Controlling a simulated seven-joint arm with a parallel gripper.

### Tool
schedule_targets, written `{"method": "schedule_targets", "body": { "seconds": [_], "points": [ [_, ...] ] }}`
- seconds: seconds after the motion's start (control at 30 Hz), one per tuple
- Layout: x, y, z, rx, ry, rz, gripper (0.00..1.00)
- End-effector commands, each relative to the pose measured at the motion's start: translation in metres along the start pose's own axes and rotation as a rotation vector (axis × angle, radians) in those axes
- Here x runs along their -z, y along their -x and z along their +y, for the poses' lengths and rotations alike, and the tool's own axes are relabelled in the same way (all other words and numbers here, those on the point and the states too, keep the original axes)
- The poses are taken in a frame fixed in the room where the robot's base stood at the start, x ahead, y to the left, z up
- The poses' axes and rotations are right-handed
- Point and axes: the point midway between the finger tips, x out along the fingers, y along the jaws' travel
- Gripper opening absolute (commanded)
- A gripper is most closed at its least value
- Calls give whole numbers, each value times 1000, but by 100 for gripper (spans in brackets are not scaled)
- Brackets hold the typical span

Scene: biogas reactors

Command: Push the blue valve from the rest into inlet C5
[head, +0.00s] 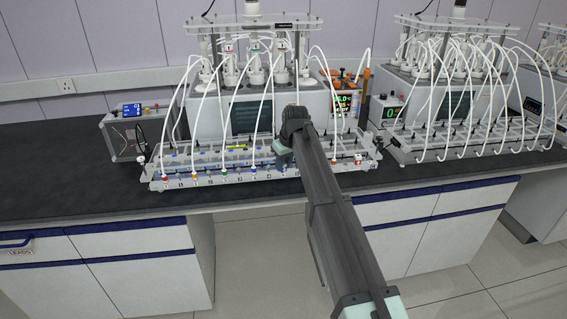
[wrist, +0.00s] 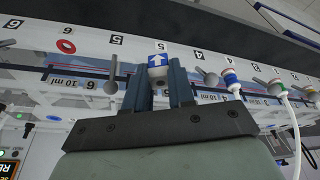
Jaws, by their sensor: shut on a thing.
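The blue valve (wrist: 158,60) shows in the wrist view as a white body with a blue top bearing a white arrow. My gripper (wrist: 157,76) is shut on it, one dark finger on each side. The valve is at the strip position marked 5 (wrist: 161,43); I cannot tell whether it is seated in an inlet, since the fingers hide its lower part. In the head view my gripper (head: 284,155) is over the front rack (head: 215,182) of the middle reactor, and the valve is hidden by my arm.
Grey levers (wrist: 206,76) line the strip close to my fingers. A red ring (wrist: 66,47) lies at position 6. White tubes (head: 190,115) arch over the rack.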

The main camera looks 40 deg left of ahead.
Motion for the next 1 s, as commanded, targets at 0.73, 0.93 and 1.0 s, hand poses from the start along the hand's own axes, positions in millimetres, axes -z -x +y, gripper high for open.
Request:
{"method": "schedule_targets", "body": {
  "seconds": [0.73,0.93,1.0],
  "points": [
    [0,0,0,0,0,0,53],
    [0,10,0,0,0,1,53],
    [0,18,0,-1,0,2,53]
  ]
}}
